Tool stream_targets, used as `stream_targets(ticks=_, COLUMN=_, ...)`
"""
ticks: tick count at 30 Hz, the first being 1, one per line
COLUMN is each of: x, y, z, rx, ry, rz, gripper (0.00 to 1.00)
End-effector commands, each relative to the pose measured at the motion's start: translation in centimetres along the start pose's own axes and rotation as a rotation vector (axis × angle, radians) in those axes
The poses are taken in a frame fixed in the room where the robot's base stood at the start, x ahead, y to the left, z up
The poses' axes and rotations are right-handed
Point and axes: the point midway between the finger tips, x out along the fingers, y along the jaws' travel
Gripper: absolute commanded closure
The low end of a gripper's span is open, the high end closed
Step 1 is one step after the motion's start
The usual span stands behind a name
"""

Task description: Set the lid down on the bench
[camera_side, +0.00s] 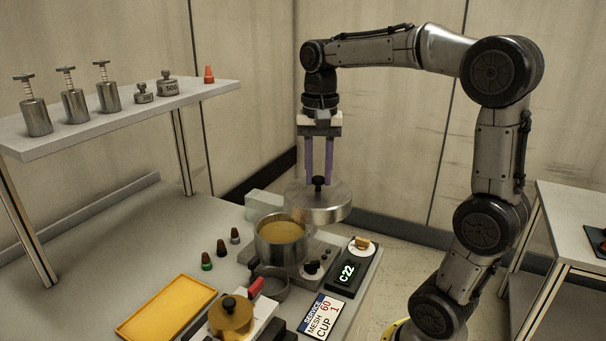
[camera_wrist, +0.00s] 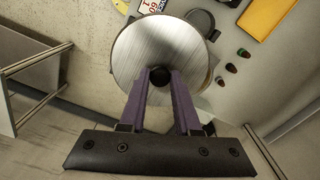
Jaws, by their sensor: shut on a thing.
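My gripper (camera_side: 318,182) is shut on the black knob of a round silver metal lid (camera_side: 318,203). The lid hangs level in the air, above and behind the open metal pot (camera_side: 281,243), which shows a yellow-brown content. In the wrist view the lid (camera_wrist: 160,45) fills the upper middle and the knob sits between the purple fingers of my gripper (camera_wrist: 160,76). The grey bench (camera_side: 110,255) lies below and to the left. The lid hides part of what is behind the pot.
A yellow tray (camera_side: 167,306), several small coloured-tipped pieces (camera_side: 207,262), a black box marked C22 (camera_side: 348,270) and a service card (camera_side: 320,316) are on the bench. Bare bench lies left of the pot.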

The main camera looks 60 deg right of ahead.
Motion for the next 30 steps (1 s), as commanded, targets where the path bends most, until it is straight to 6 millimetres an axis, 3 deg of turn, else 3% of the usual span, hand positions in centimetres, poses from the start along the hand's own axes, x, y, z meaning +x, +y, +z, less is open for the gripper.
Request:
stream_targets(ticks=23, x=-3.5, y=0.7, z=0.7, rx=0.002, ry=0.001, rz=-0.001, gripper=1.0)
stream_targets(ticks=28, x=-4.1, y=-0.3, z=-0.3, rx=0.018, ry=0.0, rz=0.0, gripper=1.0)
stream_targets(ticks=30, x=-4.5, y=-1.6, z=-1.2, rx=0.022, ry=0.0, rz=0.0, gripper=1.0)
